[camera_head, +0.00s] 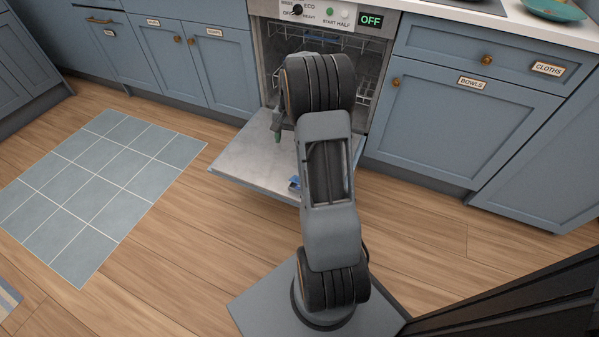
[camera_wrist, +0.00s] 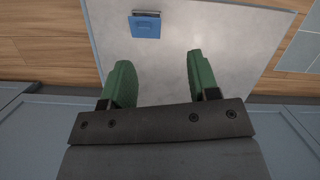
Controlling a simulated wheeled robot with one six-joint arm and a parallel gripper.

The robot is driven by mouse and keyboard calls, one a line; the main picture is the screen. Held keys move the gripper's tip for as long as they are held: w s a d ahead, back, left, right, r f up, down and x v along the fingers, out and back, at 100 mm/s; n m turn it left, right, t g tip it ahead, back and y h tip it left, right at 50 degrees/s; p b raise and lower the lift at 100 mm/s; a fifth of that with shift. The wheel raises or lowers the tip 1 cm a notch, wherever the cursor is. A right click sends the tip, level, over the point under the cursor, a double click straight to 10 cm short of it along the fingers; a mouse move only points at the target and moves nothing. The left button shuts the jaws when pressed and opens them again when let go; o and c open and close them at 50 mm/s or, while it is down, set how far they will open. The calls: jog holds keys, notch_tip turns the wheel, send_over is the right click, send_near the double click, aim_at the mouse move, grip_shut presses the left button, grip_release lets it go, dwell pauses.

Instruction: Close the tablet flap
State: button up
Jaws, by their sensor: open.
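The tablet flap (camera_head: 295,184) is a small blue piece on the inner face of the lowered dishwasher door (camera_head: 240,165), near the door's outer edge. My arm partly covers that area in the head view. In the wrist view the blue flap (camera_wrist: 146,28) lies beyond my fingertips, a little left of centre, with a darker strip along its top side. Its exact angle is hard to tell. My gripper (camera_wrist: 157,72) is open and empty, its green fingers apart over the pale door. In the head view my gripper (camera_head: 277,128) is above the door, near the machine's opening.
The dishwasher's racks (camera_head: 370,75) show inside, under a panel with an OFF display (camera_head: 370,19). Blue cabinets (camera_head: 455,105) stand on both sides. A blue tiled mat (camera_head: 100,185) lies on the wooden floor at left. The floor before the door is clear.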

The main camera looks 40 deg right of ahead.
jog(key=d+f+m+y, duration=0.1)
jog(key=d+f+m, duration=0.2)
jog(key=d+f, duration=0.4)
jog(key=shift+g, duration=0.3)
jog(key=b+x, duration=0.1)
jog(key=x, duration=0.3)
jog(key=b+x, duration=0.1)
jog(key=x, duration=0.3)
jog(key=b+x, duration=0.1)
jog(key=x, duration=0.3)
jog(key=shift+s+a+r, duration=0.15)
jog(key=shift+a, duration=0.15)
jog(key=shift+s+a+f+b, duration=0.1)
jog(key=shift+a+f+b, duration=0.2)
jog(key=shift+f, duration=0.25)
jog(key=shift+c, duration=0.4)
